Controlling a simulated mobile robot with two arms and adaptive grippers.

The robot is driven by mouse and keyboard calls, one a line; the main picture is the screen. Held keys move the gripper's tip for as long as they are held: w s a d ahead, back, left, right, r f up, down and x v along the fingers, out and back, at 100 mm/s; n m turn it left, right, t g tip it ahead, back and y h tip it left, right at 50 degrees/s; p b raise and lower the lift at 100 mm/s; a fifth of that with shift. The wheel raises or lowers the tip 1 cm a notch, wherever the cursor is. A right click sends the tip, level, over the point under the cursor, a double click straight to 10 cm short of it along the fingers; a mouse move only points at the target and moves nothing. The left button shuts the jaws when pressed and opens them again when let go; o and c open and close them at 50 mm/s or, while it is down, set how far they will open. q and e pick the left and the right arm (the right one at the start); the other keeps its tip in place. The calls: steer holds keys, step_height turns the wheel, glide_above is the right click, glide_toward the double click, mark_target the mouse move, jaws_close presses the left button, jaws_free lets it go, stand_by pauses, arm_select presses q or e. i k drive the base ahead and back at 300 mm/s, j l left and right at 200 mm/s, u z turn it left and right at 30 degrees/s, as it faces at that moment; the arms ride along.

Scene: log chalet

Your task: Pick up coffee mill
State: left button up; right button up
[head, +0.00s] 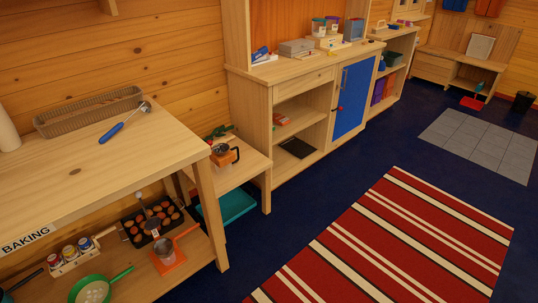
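A small object with a dark, greyish top and orange parts (223,154) stands on the low wooden side table between the baking table and the cabinet. It may be the coffee mill, but it is too small to tell for sure. A grey metal pot-like item with an orange handle and base (167,251) sits on the lower shelf of the baking table; I cannot tell exactly what it is. Neither of my grippers is in view.
The baking table (80,185) fills the near left, with a wicker basket (90,110) and a blue-handled tool (112,132) on top. A muffin tin (152,222) and green pan (95,288) are below. A cabinet with a blue door (352,97) stands behind. The striped rug (400,240) is clear.

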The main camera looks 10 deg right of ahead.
mark_target(223, 157)
steer(key=i+l+u, duration=0.1)
steer(key=i+l, duration=0.25)
steer(key=i, duration=0.15)
steer(key=i+l+u, duration=0.1)
steer(key=i+l, duration=0.35)
steer(key=i, duration=0.05)
